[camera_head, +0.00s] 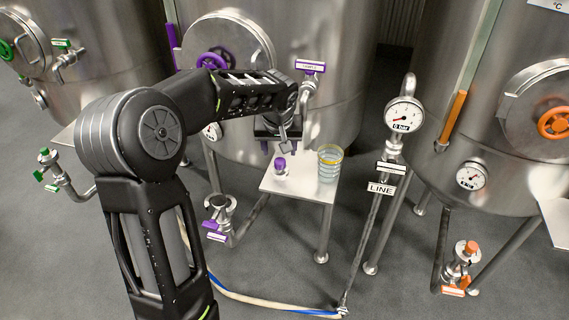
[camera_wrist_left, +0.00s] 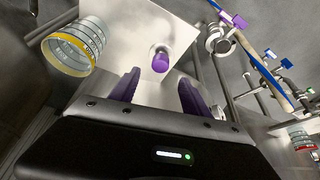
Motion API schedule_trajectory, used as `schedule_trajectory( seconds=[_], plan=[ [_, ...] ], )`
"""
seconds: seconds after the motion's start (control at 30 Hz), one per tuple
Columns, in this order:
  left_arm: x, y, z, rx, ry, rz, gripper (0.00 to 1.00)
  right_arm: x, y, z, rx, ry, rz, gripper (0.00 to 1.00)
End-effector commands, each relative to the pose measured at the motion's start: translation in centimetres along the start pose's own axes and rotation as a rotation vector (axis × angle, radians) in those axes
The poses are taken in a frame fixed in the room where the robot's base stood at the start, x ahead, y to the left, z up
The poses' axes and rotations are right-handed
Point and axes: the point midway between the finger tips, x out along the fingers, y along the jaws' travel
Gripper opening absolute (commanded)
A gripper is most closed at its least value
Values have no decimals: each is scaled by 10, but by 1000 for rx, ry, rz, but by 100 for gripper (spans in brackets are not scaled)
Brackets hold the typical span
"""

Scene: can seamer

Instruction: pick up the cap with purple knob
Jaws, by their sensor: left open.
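The cap with the purple knob (camera_head: 281,164) stands on a small metal shelf (camera_head: 312,188) in front of the middle tank. In the left wrist view the purple knob (camera_wrist_left: 160,62) shows just beyond and between the purple fingers. My left gripper (camera_head: 279,147) is open and empty, above and slightly behind the cap in the head view. It also shows in the left wrist view (camera_wrist_left: 158,90), with a gap between its two fingers. The cap's lower part is partly hidden behind the knob in the wrist view. My right gripper is not in view.
A pressure gauge (camera_head: 404,116) on a pipe rises to the right. A valve with purple handles (camera_head: 217,226) sits lower left. A hose (camera_head: 265,303) lies on the floor.

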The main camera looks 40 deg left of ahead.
Motion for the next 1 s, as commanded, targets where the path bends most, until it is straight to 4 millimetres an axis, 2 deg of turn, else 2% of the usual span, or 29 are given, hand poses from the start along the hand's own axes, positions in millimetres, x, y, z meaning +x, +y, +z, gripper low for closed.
schedule_trajectory(
  seconds=[0.2,0.47,0.8,1.0],
  plan=[
    [3,0,0,1,-1,1,55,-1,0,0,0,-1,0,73],
    [26,0,1,2,-2,1,55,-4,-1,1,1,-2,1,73],
    [29,1,1,1,-1,1,55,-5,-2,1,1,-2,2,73],
    [52,1,3,1,-5,1,55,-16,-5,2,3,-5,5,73]
  ],
)
